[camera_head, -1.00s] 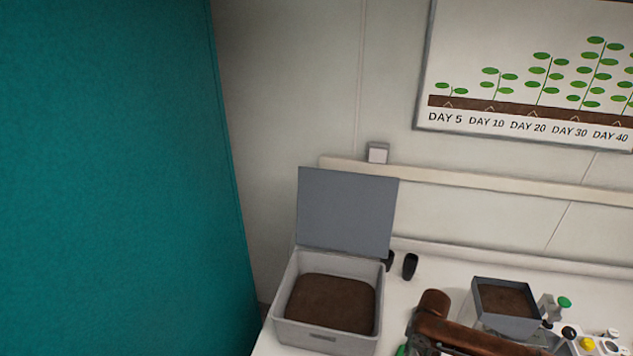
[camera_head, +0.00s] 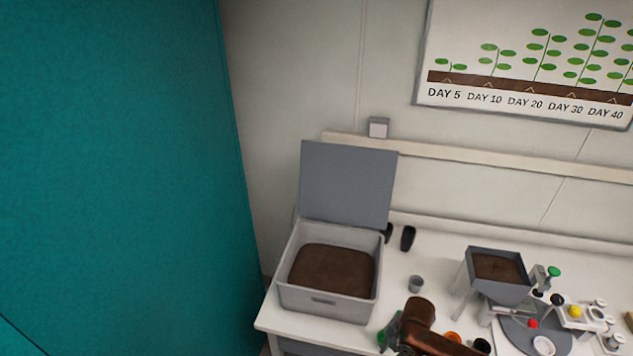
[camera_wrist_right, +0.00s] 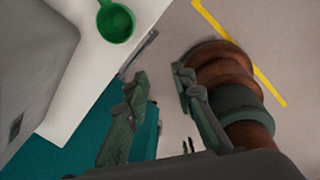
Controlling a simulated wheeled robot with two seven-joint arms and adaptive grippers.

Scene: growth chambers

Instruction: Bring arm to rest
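My brown arm (camera_head: 418,318) comes in at the bottom of the head view, in front of the white table's front part. I take it for my right arm; its dark green end is cut off by the bottom edge. In the right wrist view my right gripper (camera_wrist_right: 160,72) has its two dark fingers apart, with nothing between them. A brown ringed arm part with a green band (camera_wrist_right: 240,90) shows right beside the fingers. My left gripper is not in view.
A green scoop (camera_wrist_right: 115,22) lies near the table edge. A teal partition (camera_head: 120,150) stands left.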

